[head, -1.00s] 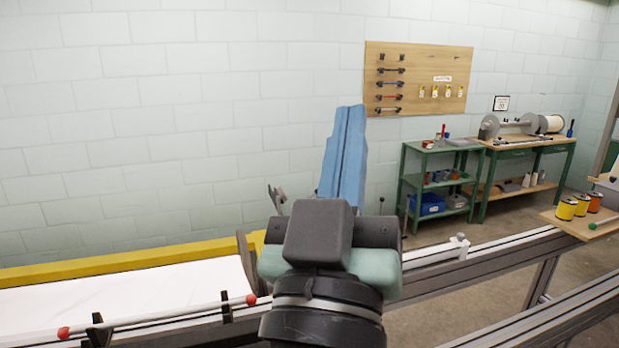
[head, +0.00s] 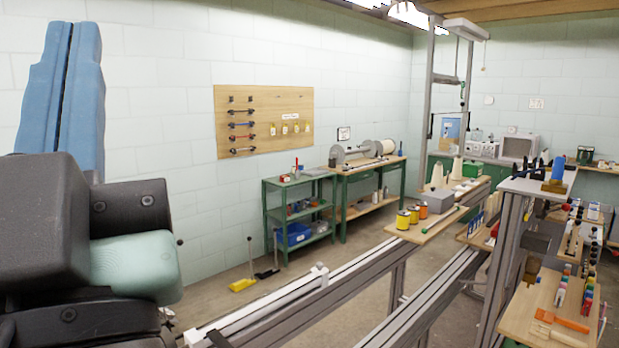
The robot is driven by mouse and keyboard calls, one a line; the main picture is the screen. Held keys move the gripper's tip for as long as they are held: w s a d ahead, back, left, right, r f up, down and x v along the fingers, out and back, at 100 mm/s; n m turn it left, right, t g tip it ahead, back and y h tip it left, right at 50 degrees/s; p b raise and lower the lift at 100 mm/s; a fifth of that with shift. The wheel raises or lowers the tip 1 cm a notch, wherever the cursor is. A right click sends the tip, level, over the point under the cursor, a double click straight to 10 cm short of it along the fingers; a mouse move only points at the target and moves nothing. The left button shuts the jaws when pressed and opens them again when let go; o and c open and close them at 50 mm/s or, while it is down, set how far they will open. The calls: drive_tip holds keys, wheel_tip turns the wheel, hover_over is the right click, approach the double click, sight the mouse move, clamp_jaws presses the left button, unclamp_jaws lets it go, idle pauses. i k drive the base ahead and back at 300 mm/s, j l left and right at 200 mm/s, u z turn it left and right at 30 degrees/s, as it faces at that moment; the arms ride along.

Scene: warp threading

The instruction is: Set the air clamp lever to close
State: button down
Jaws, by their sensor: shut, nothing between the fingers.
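My gripper (head: 75,30) is at the upper left of the head view. Its two long blue fingers point up and lie together, with nothing between them. My dark wrist and pale green arm part fill the lower left. I cannot pick out the air clamp lever with certainty. A small white block (head: 319,272) sits on a long metal rail (head: 262,307), well to the right of my gripper and apart from it; its details are too small to read.
A green shelf cart (head: 300,211) and a green-legged bench (head: 370,182) stand by the wall. A board with yellow and orange spools (head: 403,219) lies across the rails. A crowded wooden tray (head: 548,312) is at the right. A yellow-based upright stick (head: 243,283) stands on the floor.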

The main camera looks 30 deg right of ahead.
sight(570, 200)
drive_tip(key=z, duration=0.75)
drive_tip(key=i+l+z, duration=0.1)
drive_tip(key=l+z, duration=0.15)
drive_tip(key=z, duration=0.15)
drive_tip(key=i+l+z, duration=0.15)
drive_tip(key=z, duration=0.2)
drive_tip(key=i+l+z, duration=0.15)
drive_tip(key=z, duration=0.25)
drive_tip(key=i+l, duration=0.6)
drive_tip(key=i, duration=0.15)
